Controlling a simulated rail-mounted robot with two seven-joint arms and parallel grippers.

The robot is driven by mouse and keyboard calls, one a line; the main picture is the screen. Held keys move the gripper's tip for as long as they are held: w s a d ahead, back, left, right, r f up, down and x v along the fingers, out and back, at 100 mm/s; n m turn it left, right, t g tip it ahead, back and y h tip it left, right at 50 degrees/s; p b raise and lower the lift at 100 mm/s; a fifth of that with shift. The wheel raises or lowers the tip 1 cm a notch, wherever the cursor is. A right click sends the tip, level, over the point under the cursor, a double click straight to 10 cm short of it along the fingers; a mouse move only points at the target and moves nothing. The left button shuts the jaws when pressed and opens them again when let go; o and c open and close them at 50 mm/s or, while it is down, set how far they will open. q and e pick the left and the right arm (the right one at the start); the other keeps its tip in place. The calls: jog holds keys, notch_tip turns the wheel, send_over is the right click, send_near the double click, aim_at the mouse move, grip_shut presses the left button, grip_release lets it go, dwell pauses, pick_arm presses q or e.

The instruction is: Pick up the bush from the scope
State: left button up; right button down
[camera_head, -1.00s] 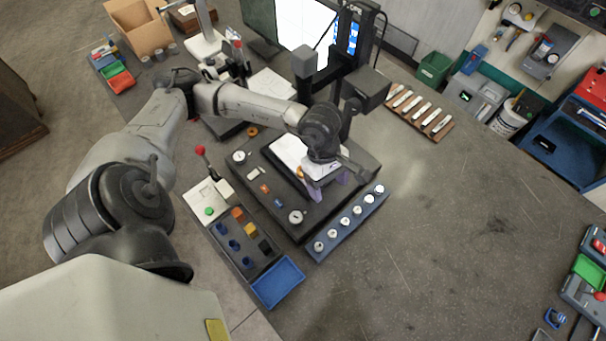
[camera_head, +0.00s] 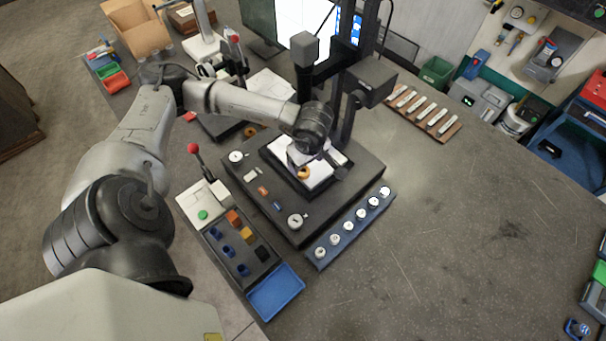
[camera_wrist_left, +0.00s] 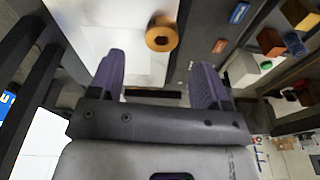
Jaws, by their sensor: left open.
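The bush is a brass-orange ring with a dark hole (camera_head: 303,173). It sits on the bright white stage of the scope (camera_head: 322,172). In the left wrist view the bush (camera_wrist_left: 162,34) lies on the white surface, beyond the fingertips and roughly centred between them. My left gripper (camera_wrist_left: 160,65) is open with nothing between its purple fingers, and it is apart from the bush. In the head view this gripper (camera_head: 299,157) is over the stage beside the bush, partly hidden by its own wrist. My right gripper is not in view.
The scope's dark column and head (camera_head: 368,80) stand close behind my left wrist. A blue rack of round white-topped pieces (camera_head: 325,262) lies in front of the scope base. A blue tray (camera_head: 276,291) and a red-knobbed lever (camera_head: 194,149) are at left.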

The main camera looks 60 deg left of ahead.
aim_at(303, 173)
pick_arm(q)
jog(key=shift+s+a+f+b, duration=0.15)
jog(key=shift+f+b, duration=0.45)
jog(key=shift+f, duration=0.75)
jog(key=shift+a+f+b, duration=0.2)
jog(key=shift+f+b, duration=0.35)
jog(key=shift+f, duration=0.8)
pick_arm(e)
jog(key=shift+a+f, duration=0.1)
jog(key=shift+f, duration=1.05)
pick_arm(q)
jog(key=c, duration=1.1)
jog(key=shift+r, duration=0.1)
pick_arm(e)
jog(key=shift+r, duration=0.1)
